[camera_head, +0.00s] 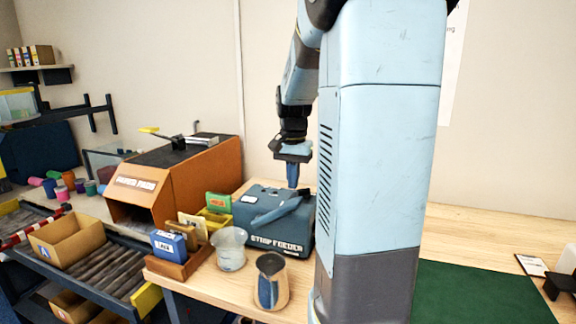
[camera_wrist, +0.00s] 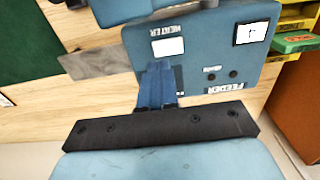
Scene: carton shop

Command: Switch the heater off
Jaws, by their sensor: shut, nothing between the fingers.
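The blue feeder box (camera_head: 295,222) stands on the wooden bench, with lettering ending in "FEEDER" on its front. In the wrist view its top face (camera_wrist: 205,52) shows the word "HEATER" beside a white square plate (camera_wrist: 169,47). My gripper (camera_head: 293,183) points down just above the box's back part. Its blue fingers (camera_wrist: 157,72) are shut and empty, close to the "HEATER" plate. They hide part of the panel, and I cannot tell whether they touch it or how the heater switch is set.
An orange machine (camera_head: 185,175) stands left of the feeder. A pale cup (camera_head: 230,252), a metal jug (camera_head: 271,282) and a wooden holder with a blue box (camera_head: 170,246) stand in front. A roller conveyor with a carton (camera_head: 65,238) is at left. A green mat (camera_head: 480,292) lies clear at right.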

